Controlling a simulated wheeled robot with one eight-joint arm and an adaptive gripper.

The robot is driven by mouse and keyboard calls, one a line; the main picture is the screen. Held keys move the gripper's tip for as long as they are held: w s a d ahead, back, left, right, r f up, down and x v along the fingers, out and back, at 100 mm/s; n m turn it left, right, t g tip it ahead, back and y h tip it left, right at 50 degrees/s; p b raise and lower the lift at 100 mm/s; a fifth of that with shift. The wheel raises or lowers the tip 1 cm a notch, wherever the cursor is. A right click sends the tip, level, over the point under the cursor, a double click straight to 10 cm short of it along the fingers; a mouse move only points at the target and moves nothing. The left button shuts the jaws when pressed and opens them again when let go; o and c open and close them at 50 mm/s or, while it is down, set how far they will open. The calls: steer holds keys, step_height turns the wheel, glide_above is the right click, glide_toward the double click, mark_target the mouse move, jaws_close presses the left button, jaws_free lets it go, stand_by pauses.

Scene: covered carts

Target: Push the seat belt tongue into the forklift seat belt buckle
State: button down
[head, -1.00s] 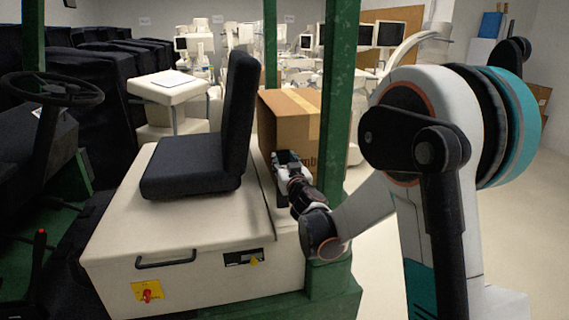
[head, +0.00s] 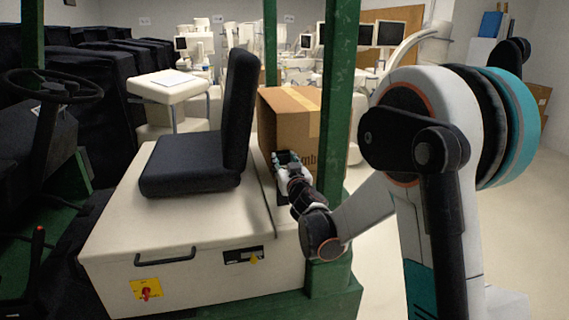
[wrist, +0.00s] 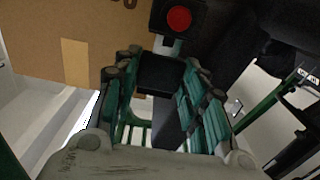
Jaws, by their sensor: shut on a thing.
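My gripper (wrist: 162,78) is shut on the black body of the seat belt tongue (wrist: 161,73) in the wrist view. Dark webbing (wrist: 167,122) trails from it between the fingers. The tongue's silver plate (wrist: 167,46) points at the black buckle (wrist: 160,16) with its red button, and its far end meets the buckle's near edge. I cannot tell how deep it sits. The tongue and buckle cannot be made out there.
The cardboard box (head: 290,122) stands close behind my gripper. A green post (head: 340,110) rises near my forearm. The cream seat base (head: 190,225) lies below the seat. Open floor (head: 395,225) is to the right.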

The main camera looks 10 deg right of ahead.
steer(key=shift+f+b, duration=0.7)
steer(key=shift+f, duration=0.2)
steer(key=c, duration=0.9)
jaws_free()
steer(key=s, duration=1.2)
